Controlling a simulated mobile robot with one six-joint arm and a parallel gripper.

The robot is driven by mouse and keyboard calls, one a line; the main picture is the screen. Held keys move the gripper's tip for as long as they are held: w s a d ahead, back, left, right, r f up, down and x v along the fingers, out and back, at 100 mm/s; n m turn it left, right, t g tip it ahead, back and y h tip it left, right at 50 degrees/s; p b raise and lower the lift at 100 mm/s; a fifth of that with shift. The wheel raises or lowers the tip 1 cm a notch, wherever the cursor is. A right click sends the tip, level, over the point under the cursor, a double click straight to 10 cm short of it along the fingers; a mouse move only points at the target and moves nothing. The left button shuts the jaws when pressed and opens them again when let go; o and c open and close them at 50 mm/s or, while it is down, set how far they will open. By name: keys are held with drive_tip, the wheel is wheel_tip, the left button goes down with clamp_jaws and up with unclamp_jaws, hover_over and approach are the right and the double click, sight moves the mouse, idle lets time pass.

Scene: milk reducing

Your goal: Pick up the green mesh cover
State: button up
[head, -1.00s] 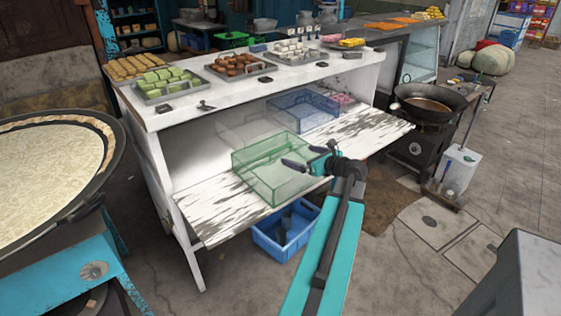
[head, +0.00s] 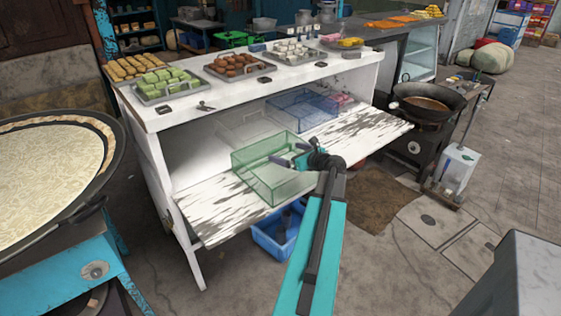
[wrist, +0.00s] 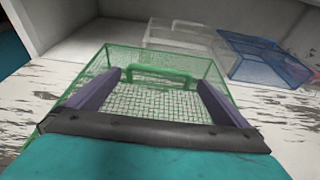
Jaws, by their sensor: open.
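The green mesh cover (head: 262,178) is a see-through box shape on the worn white shelf (head: 210,208) of the stall. In the wrist view the green mesh cover (wrist: 190,68) has a green handle (wrist: 158,73) on top. My gripper (head: 288,160) is at the cover's right side in the head view. In the wrist view my gripper (wrist: 158,80) is open, with one dark finger on either side of the handle and a gap to each. I cannot tell its height above the cover's top.
A clear mesh cover (wrist: 185,38) and a blue mesh cover (wrist: 265,60) stand behind on the shelf. The stall's white top (head: 160,117) overhangs the shelf with trays of sweets. A blue crate (head: 275,245) sits below, and a wok (head: 428,100) stands at right.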

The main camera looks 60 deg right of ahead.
drive_tip(key=shift+w, duration=0.1)
drive_tip(key=shift+p+x, duration=0.8)
drive_tip(key=shift+x, duration=1.75)
drive_tip(key=shift+f, duration=0.1)
drive_tip(key=shift+c, duration=0.4)
drive_tip(key=c, duration=1.1)
drive_tip(key=shift+c, duration=0.2)
